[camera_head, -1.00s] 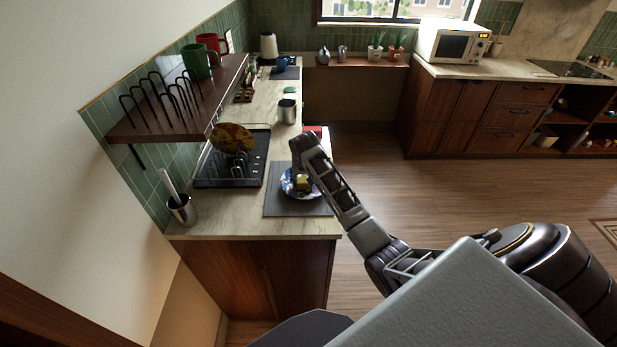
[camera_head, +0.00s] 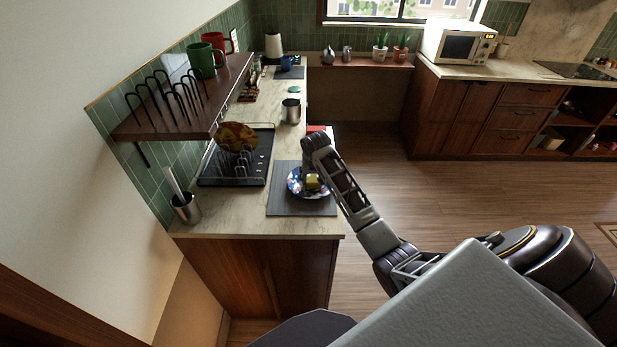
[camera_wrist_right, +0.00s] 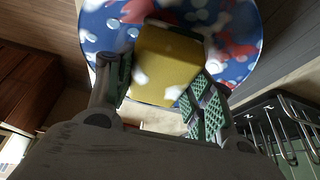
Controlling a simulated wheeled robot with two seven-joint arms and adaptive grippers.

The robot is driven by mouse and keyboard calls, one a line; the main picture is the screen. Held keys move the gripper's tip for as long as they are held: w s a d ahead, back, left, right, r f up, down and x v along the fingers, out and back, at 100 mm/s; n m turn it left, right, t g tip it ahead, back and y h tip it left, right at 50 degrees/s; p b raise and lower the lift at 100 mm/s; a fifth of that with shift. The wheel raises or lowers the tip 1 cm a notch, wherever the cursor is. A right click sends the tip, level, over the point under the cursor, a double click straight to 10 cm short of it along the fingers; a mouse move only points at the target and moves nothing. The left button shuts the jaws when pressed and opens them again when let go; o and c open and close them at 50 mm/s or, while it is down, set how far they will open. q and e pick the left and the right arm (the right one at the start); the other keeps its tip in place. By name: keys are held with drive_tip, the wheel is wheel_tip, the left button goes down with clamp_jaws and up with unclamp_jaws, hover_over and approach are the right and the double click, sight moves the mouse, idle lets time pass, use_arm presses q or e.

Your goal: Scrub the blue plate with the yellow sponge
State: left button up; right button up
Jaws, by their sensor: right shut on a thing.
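The blue plate (camera_head: 296,190), patterned with white and red, lies on a dark mat (camera_head: 287,208) on the counter. In the right wrist view the plate (camera_wrist_right: 243,68) fills the upper middle. The yellow sponge (camera_head: 312,182) is over the plate, and it also shows in the right wrist view (camera_wrist_right: 167,62). My right gripper (camera_wrist_right: 157,88) is shut on the sponge, with a green-padded finger on each side. Whether the sponge's underside touches the plate is hidden. My left gripper is not in view.
A dark dish rack (camera_head: 232,178) with a patterned red-yellow plate (camera_head: 236,136) stands left of the mat. A metal cup (camera_head: 291,111) stands behind it, and a utensil holder (camera_head: 186,208) is at the front left. A wooden shelf (camera_head: 190,122) overhangs the counter.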

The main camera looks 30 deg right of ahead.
drive_tip(key=shift+s+d, duration=0.4)
drive_tip(key=shift+d, duration=0.3)
drive_tip(key=shift+w+a+f, duration=0.1)
drive_tip(key=shift+w+a, duration=0.25)
drive_tip(key=shift+a, duration=0.3)
drive_tip(key=shift+w+a+r, duration=0.1)
drive_tip(key=shift+w+a, duration=0.2)
drive_tip(key=shift+a, duration=0.3)
drive_tip(key=shift+w+a+f, duration=0.1)
drive_tip(key=shift+w+a, duration=0.25)
drive_tip(key=shift+a, duration=0.3)
drive_tip(key=shift+s+d, duration=0.35)
drive_tip(key=shift+d, duration=0.3)
drive_tip(key=shift+s+d, duration=0.3)
drive_tip(key=shift+d, duration=0.3)
drive_tip(key=shift+s+d, duration=0.35)
drive_tip(key=shift+d, duration=0.3)
drive_tip(key=shift+r, duration=0.3)
drive_tip(key=shift+r, duration=4.15)
